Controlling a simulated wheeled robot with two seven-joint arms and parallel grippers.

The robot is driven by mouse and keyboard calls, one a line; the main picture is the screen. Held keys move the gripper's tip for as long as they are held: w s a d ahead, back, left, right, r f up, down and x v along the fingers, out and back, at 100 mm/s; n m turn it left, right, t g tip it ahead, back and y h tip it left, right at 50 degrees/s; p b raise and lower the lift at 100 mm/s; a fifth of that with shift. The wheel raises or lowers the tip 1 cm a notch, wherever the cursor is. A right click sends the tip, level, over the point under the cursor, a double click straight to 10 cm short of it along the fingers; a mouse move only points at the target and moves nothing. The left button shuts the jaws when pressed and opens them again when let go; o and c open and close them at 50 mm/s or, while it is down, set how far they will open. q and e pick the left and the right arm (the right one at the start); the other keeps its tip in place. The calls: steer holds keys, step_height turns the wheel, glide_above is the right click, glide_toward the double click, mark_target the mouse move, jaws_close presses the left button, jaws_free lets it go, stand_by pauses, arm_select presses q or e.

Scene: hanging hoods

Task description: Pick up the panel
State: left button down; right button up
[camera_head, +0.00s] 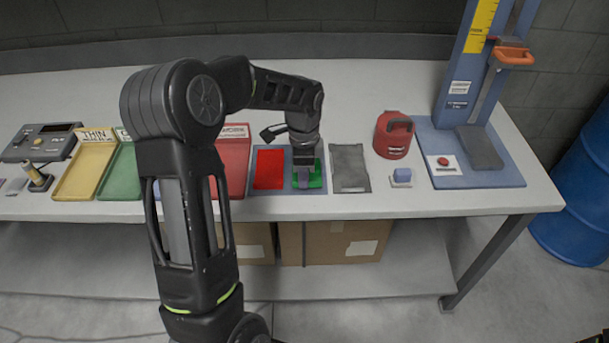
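My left gripper (304,178) points down over a green panel (317,179) on a blue mat (290,206). The gripper hides much of the green panel, and I cannot tell whether the fingers touch it or are closed. A red panel (269,169) lies flat on the same mat, just left of the gripper. A dark grey, sheet-like piece (349,167) lies just right of the mat. My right gripper is not in view.
Yellow (86,169) and green (119,173) trays stand to the left, with a red tray (236,160) partly behind my arm. A red canister (393,135), a small blue block (402,174) and a blue press stand (462,136) stand to the right. The table's back is clear.

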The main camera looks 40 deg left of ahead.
arm_select(q)
step_height(320, 180, up, 10)
steer(key=b, duration=0.1)
steer(key=shift+f, duration=0.2)
stand_by(0.4)
steer(key=shift+r, duration=0.1)
